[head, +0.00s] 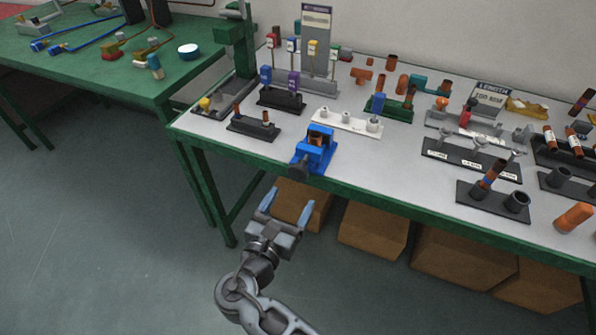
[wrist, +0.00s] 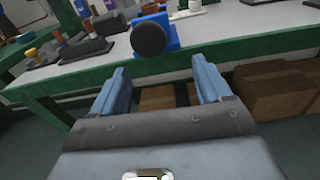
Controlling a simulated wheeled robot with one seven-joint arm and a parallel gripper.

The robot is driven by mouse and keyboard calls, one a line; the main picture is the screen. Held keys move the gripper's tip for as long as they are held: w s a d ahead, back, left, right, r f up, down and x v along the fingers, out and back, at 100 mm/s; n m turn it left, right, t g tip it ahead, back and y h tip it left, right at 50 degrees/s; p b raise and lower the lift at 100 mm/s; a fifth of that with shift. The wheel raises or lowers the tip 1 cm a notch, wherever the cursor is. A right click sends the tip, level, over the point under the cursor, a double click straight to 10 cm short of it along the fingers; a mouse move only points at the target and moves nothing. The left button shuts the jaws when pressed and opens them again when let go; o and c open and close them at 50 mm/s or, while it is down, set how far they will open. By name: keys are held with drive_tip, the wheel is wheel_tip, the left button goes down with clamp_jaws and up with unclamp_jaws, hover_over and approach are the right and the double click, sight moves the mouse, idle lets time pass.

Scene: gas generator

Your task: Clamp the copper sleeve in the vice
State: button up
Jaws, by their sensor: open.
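The blue vice (head: 316,155) stands at the front edge of the grey-topped bench, its dark round knob (head: 302,169) facing me. A copper-brown piece (head: 319,134) shows at the top of the vice, between or just behind its jaws; I cannot tell if it is clamped. In the wrist view the vice (wrist: 170,32) is beyond my fingers, with its knob (wrist: 149,38) in front. My gripper (head: 287,205) is open and empty, in front of the bench and short of the vice. Its two blue-grey fingers also show in the wrist view (wrist: 160,78).
A black block with a copper-coloured peg (head: 265,116) stands left of the vice. A white fixture (head: 346,122) is behind it, and a black three-post rack (head: 470,160) is to the right. Cardboard boxes (head: 372,230) sit under the bench. The floor at left is clear.

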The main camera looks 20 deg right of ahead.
sight(296, 176)
drive_tip(key=shift+h, duration=0.3)
drive_tip(key=w+d, duration=0.1)
drive_tip(key=w, duration=0.1)
drive_tip(key=w+d+r, duration=0.1)
drive_tip(key=w, duration=0.1)
drive_tip(key=w+d, duration=0.2)
drive_tip(key=shift+w+r+p, duration=0.3)
drive_tip(key=shift+w+p, duration=0.05)
drive_tip(key=shift+w, duration=0.05)
drive_tip(key=c, duration=1)
